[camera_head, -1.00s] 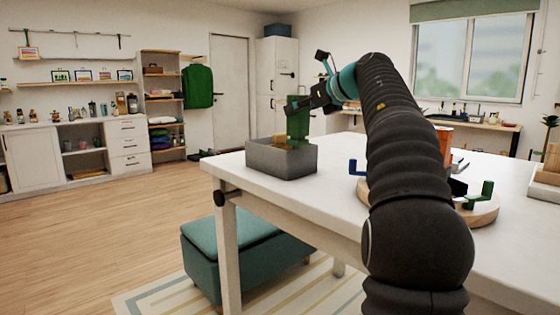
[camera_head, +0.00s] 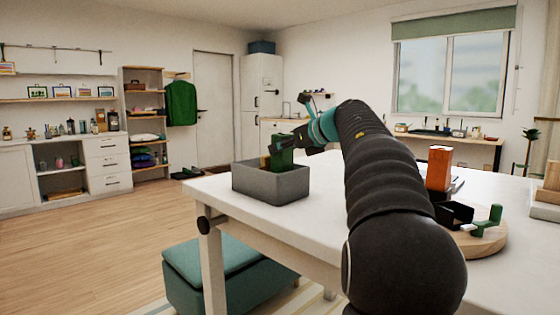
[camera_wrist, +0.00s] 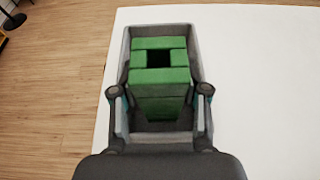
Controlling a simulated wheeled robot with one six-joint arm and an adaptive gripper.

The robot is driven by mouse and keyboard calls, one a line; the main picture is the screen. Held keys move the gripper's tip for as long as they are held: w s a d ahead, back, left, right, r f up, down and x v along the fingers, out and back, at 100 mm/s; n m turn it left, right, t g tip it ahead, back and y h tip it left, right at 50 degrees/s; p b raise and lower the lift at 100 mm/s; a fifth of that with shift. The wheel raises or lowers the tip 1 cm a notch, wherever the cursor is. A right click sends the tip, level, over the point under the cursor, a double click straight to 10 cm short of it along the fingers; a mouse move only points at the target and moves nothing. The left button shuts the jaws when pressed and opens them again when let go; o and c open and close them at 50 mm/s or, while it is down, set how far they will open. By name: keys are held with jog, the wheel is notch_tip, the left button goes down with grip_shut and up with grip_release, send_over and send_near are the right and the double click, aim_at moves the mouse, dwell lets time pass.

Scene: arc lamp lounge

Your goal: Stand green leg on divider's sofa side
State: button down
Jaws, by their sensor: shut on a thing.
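The green leg (camera_head: 281,152) is upright in my gripper, its lower part hidden behind the wall of the grey box (camera_head: 270,187) on the white table. In the wrist view the green leg (camera_wrist: 160,68) shows a square dark opening at its top and sits within the outline of the grey box (camera_wrist: 122,72). My gripper (camera_wrist: 160,96) is shut on the leg, one finger on each side; it also shows in the head view (camera_head: 284,146). I cannot make out a divider inside the box, nor whether the leg touches the floor of the box.
On the white table (camera_head: 334,207), an orange block (camera_head: 439,167) and a round wooden board (camera_head: 478,243) with dark and green pieces stand to the right. A teal bench (camera_head: 232,275) is below the table. The tabletop beside the box is clear.

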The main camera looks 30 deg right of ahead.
aim_at(288, 156)
jog(key=shift+f, duration=1.6)
jog(key=shift+a+f, duration=0.1)
jog(key=shift+f, duration=0.1)
jog(key=c, duration=0.6)
grip_release()
jog(key=shift+r, duration=0.25)
jog(key=shift+v, duration=5.95)
